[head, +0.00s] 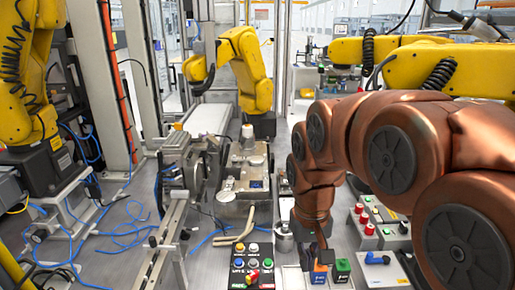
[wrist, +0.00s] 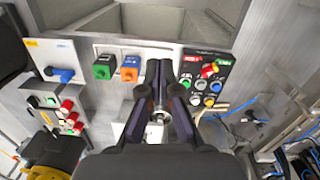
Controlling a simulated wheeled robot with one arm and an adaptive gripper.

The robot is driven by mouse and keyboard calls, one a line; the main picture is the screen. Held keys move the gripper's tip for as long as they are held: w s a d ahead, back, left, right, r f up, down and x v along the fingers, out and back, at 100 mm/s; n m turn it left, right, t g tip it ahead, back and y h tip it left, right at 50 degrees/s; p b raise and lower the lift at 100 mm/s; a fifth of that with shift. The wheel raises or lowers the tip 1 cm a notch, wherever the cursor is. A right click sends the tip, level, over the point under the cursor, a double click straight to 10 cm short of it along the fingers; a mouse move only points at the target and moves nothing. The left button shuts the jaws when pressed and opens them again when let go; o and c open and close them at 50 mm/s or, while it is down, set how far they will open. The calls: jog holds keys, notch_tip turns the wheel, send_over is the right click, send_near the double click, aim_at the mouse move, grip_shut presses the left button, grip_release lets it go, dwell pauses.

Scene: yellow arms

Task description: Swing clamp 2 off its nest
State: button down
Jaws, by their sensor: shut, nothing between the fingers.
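My gripper (head: 320,257) is at the end of my brown arm, low over the bench front, close to an orange block (head: 318,275). In the wrist view my gripper (wrist: 160,75) has its dark fingers together and empty, tips beside the orange block (wrist: 129,68), apart or touching I cannot tell. A green block (head: 342,270) stands to the right of the orange one; it also shows in the wrist view (wrist: 103,66). I cannot tell which part is clamp 2; no number is readable.
A black button panel (head: 252,267) lies left of the blocks. A plate with a blue handle (head: 376,259) and a box with red and green buttons (head: 368,222) are to the right. A metal frame (head: 172,235), cables and yellow robot arms (head: 250,65) surround the bench.

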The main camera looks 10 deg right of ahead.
jog(key=w+r+m+t+p, duration=0.1)
jog(key=w+r+t+p, duration=0.1)
jog(key=w, duration=1.9)
jog(key=w+d+r+m+t+h+p, duration=0.1)
jog(key=w+r+p, duration=0.3)
jog(key=w, duration=1.8)
jog(key=shift+w+m+t+p, duration=0.3)
jog(key=shift+m+t+p, duration=0.3)
jog(key=shift+p, duration=1.2)
